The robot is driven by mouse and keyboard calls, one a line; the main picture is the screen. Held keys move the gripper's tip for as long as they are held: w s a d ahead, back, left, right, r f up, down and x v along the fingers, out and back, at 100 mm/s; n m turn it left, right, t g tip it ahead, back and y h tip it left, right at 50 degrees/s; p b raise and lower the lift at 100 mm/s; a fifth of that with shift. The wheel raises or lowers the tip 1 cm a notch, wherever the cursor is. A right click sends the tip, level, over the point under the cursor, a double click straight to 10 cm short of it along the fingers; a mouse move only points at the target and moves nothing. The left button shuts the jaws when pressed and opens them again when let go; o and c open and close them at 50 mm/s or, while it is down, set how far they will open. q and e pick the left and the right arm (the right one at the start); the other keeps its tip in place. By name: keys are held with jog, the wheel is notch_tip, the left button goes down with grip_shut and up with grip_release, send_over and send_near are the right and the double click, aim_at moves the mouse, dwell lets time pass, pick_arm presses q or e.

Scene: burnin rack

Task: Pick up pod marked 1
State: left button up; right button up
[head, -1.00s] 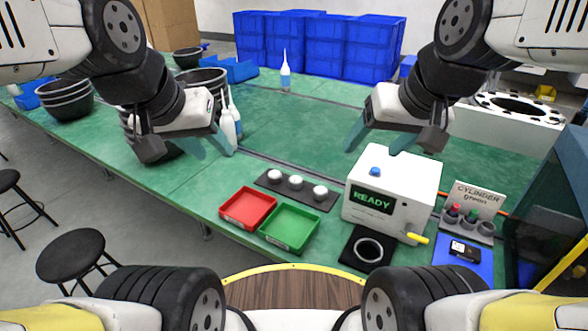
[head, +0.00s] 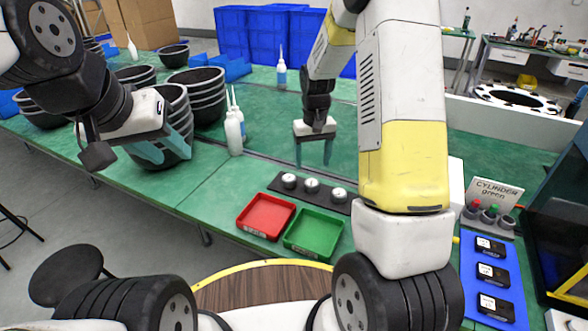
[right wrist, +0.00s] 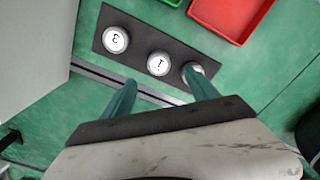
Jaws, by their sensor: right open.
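A row of three white round pods stands in a dark holder strip (head: 336,204). In the right wrist view, the middle pod (right wrist: 158,64) is marked 1. It is also the middle pod (head: 312,186) in the head view. The pod marked 3 (right wrist: 115,40) sits to its left in the wrist view; the third pod (right wrist: 195,73) is partly hidden by a finger. My right gripper (head: 313,158) is open and empty, above and behind the strip, its fingers (right wrist: 161,84) pointing down. My left gripper (head: 172,154) is open and empty at the left, before the black bowls.
A red tray (head: 266,216) and a green tray (head: 314,234) lie in front of the strip. White bottles (head: 233,130) stand left of my right gripper. A blue mat (head: 470,292) with black modules is at the right, by a cylinder sign (head: 494,193).

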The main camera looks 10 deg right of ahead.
aim_at(312, 182)
jog(key=shift+w+f, duration=0.1)
jog(key=shift+f, duration=0.4)
notch_tip(312, 182, down, 8)
jog(key=shift+d+r, duration=0.1)
jog(key=shift+r, duration=0.15)
jog(key=shift+s, duration=0.2)
jog(key=c, duration=1.4)
jog(key=shift+c, duration=0.2)
jog(key=shift+r, duration=0.15)
